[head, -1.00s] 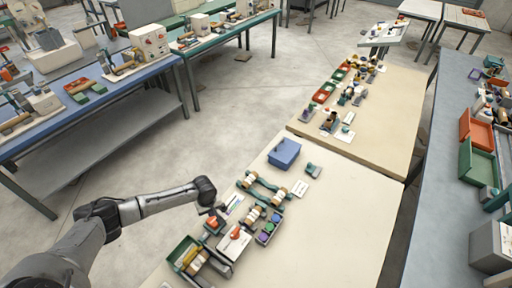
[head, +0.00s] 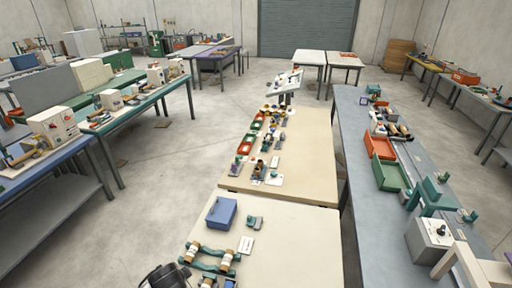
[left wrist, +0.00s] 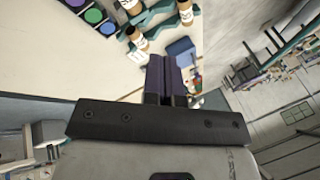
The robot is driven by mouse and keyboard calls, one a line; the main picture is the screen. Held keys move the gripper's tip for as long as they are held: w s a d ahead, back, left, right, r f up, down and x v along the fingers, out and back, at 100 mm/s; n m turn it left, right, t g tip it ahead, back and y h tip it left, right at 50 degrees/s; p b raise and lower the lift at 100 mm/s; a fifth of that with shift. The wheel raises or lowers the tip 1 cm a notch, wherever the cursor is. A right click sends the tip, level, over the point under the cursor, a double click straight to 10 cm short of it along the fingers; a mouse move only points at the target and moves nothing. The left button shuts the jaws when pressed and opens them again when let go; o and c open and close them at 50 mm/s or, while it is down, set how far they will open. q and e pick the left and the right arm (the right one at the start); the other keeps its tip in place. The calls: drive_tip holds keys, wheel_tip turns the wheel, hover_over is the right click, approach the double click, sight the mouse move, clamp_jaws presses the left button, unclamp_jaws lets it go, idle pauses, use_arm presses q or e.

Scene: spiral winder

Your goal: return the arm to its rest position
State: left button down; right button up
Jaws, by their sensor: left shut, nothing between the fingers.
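My left gripper (left wrist: 166,80) shows in the left wrist view with its two dark fingers pressed together and nothing between them. Past the fingers lie the cream table (left wrist: 60,60) with white-labelled spools (left wrist: 137,38) on green stands and a blue box (left wrist: 181,50). In the head view only a dark rounded part of my left arm shows at the bottom edge; its fingers are out of that picture. My right gripper is in neither view.
In the head view, the cream table (head: 285,255) holds the blue box (head: 221,213) and spools on green stands (head: 208,256). A second cream table (head: 310,150) continues behind it. A long grey-blue bench (head: 365,170) stands to the right. Open floor (head: 190,150) lies left.

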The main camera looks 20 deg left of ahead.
use_arm(q)
drive_tip(key=s+d+r+t+h+p, duration=0.2)
drive_tip(key=s+d+r+t+p, duration=0.15)
drive_tip(key=s+d+r, duration=0.65)
drive_tip(key=s+d+f+n+g+p, duration=0.1)
drive_tip(key=s+d+g+p, duration=0.1)
drive_tip(key=s, duration=0.5)
drive_tip(key=s+d+f+n+g+h+p, duration=0.1)
drive_tip(key=s+d+n+g+p, duration=0.1)
drive_tip(key=s, duration=0.5)
drive_tip(key=shift+s+d+h+p, duration=0.3)
drive_tip(key=shift+d+p, duration=0.15)
drive_tip(key=shift+d, duration=0.25)
drive_tip(key=shift+w, duration=0.1)
